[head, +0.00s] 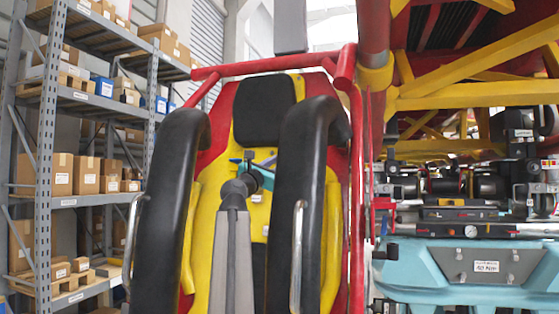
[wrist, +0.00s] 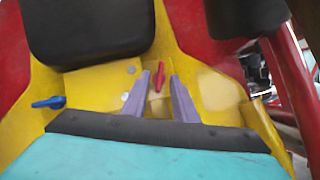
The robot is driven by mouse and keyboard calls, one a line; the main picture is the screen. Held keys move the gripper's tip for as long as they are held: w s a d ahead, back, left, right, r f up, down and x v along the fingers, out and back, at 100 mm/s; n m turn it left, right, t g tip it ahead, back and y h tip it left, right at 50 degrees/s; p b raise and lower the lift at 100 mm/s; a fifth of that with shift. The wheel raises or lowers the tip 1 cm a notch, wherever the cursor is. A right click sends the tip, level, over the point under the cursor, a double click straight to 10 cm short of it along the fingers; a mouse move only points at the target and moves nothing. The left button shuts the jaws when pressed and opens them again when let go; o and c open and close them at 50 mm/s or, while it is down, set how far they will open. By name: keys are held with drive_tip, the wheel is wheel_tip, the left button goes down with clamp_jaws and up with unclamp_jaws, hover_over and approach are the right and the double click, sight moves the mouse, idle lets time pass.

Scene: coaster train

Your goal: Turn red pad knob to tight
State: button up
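The red pad knob (wrist: 159,77) is a small red lever on the yellow panel of a coaster seat, in the upper middle of the wrist view. It stands nearly upright, leaning slightly. My gripper (wrist: 161,86) is open, with its two purple fingers on either side of the knob in the picture. Gaps show between the fingers and the knob; how far it is in depth I cannot tell. In the head view my gripper (head: 250,158) is in front of the seat's yellow back, and the knob is not clearly distinguishable there.
A blue knob (wrist: 48,103) lies sideways on the panel, left of the red one. A black headrest (head: 264,110) is above. Black padded restraints (head: 172,205) (head: 312,195) flank my arm closely. Shelving (head: 80,130) is left; a teal cart (head: 475,270) is right.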

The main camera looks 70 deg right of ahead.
drive_tip(key=shift+d+r, duration=0.15)
drive_tip(key=shift+d, duration=0.3)
clamp_jaws()
drive_tip(key=shift+m, duration=0.3)
